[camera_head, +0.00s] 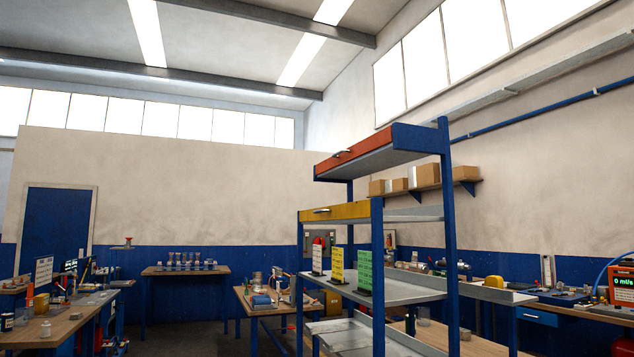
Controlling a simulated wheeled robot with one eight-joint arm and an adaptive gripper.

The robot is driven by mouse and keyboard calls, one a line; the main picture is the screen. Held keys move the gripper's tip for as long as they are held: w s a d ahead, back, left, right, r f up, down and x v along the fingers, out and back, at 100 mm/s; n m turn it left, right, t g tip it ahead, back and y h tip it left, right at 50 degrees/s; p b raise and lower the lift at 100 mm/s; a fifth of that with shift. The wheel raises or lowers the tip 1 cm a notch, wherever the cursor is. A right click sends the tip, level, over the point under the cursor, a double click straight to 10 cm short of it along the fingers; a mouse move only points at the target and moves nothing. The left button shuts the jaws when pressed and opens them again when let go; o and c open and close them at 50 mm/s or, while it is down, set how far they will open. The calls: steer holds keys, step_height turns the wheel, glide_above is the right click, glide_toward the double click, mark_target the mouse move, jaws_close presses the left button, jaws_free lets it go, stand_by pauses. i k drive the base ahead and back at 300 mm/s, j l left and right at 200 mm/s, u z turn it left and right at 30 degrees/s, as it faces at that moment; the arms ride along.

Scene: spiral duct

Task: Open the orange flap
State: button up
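A blue-framed shelf unit (378,270) stands right of centre. At its top front is a red-orange panel (356,149) with a small dark handle (342,154) near its left end. One level lower is an amber-yellow panel (345,211) with a small handle (321,211) near its left end. Both look like narrow front faces; I cannot tell from this view how far either is swung. My gripper is not in view, so its state and its distance from the panels do not show.
The shelf's grey lower board (400,290) carries several upright coloured cards (337,266). Workbenches stand at the left (80,320), the back (185,272) and the right (580,310). Some dark floor (190,335) is bare between the left bench and the shelf unit.

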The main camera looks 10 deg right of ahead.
mark_target(383, 137)
steer(key=i+l, duration=0.5)
steer(key=i+j+z, duration=0.15)
steer(key=i+j, duration=1.1)
steer(key=i, duration=0.15)
